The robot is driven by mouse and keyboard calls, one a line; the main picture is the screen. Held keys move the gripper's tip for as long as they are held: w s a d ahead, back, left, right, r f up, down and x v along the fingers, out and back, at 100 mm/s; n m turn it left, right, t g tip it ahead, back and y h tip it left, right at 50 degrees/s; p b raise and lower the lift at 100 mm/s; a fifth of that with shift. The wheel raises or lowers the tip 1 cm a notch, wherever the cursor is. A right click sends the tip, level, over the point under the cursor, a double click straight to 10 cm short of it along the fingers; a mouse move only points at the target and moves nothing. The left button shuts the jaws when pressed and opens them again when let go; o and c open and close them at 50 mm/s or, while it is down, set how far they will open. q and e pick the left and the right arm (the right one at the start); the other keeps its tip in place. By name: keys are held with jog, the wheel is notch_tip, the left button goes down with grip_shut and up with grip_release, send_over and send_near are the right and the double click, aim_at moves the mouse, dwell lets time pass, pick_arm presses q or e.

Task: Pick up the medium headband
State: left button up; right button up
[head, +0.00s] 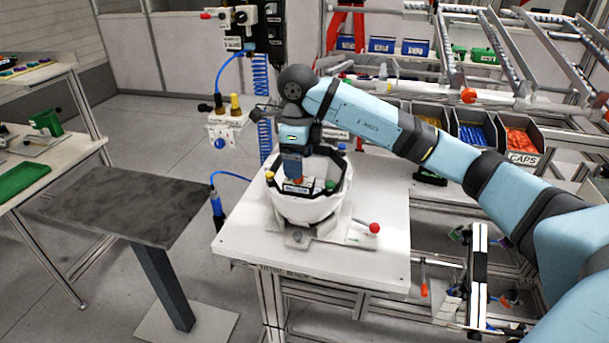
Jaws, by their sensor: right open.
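A white helmet shell (305,208) sits open side up in a fixture on the white workbench. A dark band runs around the inside of its rim, with small coloured parts, one yellow and one green, at its edge. I cannot tell whether this band is the medium headband. My right arm reaches in from the right, and my right gripper (294,179) points down into the shell's opening. It is open, with an orange-red patch and a pale label showing at its tips. The gripper hides part of the shell's inside. My left gripper is out of view.
The workbench (375,255) has a red-knobbed lever (374,228) beside the shell. Behind my arm stand bins with blue parts (476,131) and orange parts (520,141), under a sloping rack. A dark-topped table (130,200) is at the left, with floor between.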

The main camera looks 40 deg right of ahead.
aim_at(305, 189)
jog(key=shift+s+a+f+p, duration=0.1)
jog(key=shift+f+p, duration=0.3)
jog(key=shift+f, duration=1.1)
jog(key=shift+s+f+p, duration=0.1)
jog(key=shift+f+p, duration=0.3)
jog(key=shift+f, duration=1.1)
jog(key=shift+w, duration=0.1)
jog(key=c, duration=1)
jog(key=shift+r, duration=0.1)
jog(key=shift+c, duration=0.2)
